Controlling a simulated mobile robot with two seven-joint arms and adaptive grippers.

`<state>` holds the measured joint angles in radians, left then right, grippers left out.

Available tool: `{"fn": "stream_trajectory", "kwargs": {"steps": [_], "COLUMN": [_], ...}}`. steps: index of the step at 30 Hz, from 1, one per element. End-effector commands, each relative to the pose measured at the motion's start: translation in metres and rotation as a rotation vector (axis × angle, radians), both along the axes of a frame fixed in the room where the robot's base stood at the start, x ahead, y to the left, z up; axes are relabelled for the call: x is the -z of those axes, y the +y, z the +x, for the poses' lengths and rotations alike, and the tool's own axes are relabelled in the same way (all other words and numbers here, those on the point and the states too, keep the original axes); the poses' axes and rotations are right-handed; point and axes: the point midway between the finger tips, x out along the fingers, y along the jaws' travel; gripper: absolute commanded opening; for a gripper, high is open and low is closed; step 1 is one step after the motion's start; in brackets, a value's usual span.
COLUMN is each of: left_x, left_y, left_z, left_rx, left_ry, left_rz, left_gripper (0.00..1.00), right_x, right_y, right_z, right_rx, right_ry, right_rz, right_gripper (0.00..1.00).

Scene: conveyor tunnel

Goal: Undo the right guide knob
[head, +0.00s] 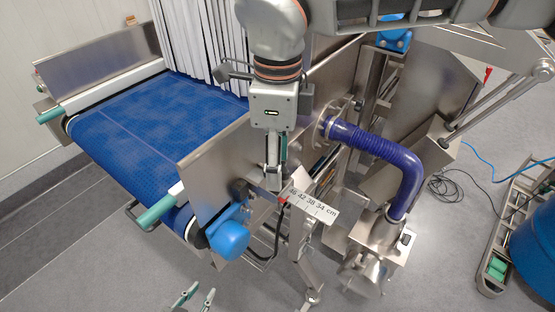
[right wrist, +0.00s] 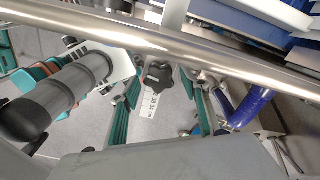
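The right guide knob is a black, lobed knob (right wrist: 158,75) in the right wrist view, above a white cm scale (right wrist: 148,116). My right gripper (right wrist: 161,84) has its two green-padded fingers on either side of the knob, with a visible gap to each. It is open. In the head view my right gripper (head: 273,178) points down beside the cm scale (head: 314,206) with its red pointer, and it hides most of the knob's place. My left gripper (head: 196,297) is at the bottom edge of the head view, open and empty, well away from the knob.
A blue conveyor belt (head: 150,110) runs into white strip curtains (head: 202,40). A blue motor (head: 229,232) sits below the guide. A purple hose (head: 375,147) curves down to a steel box. A steel bar (right wrist: 130,35) crosses the right wrist view close above the knob.

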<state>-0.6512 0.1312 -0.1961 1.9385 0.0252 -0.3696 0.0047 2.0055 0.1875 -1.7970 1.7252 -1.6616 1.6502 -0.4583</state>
Motion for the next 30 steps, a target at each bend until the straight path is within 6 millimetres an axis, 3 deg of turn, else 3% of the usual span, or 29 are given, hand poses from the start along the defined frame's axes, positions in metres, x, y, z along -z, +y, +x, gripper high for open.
{"fn": "stream_trajectory", "kwargs": {"steps": [8, 21, 30], "left_x": [0.001, 0.0, -0.001], "left_y": [-0.001, 0.0, 0.001], "left_z": [-0.002, 0.0, 0.001], "left_rx": [-0.001, -0.001, -0.001], "left_ry": [0.003, -0.001, -0.001], "left_rz": [-0.002, 0.0, 0.0], "left_gripper": [0.26, 0.26, 0.26], "right_x": [-0.008, -0.09, -0.118], "right_y": [0.0, 0.0, 0.0], "right_z": [0.0, 0.0, 0.0], "right_rx": [0.001, 0.002, 0.001], "right_ry": [-0.001, -0.002, 0.001], "right_rz": [0.0, 0.001, 0.0], "right_gripper": [0.46, 0.46, 0.46]}}
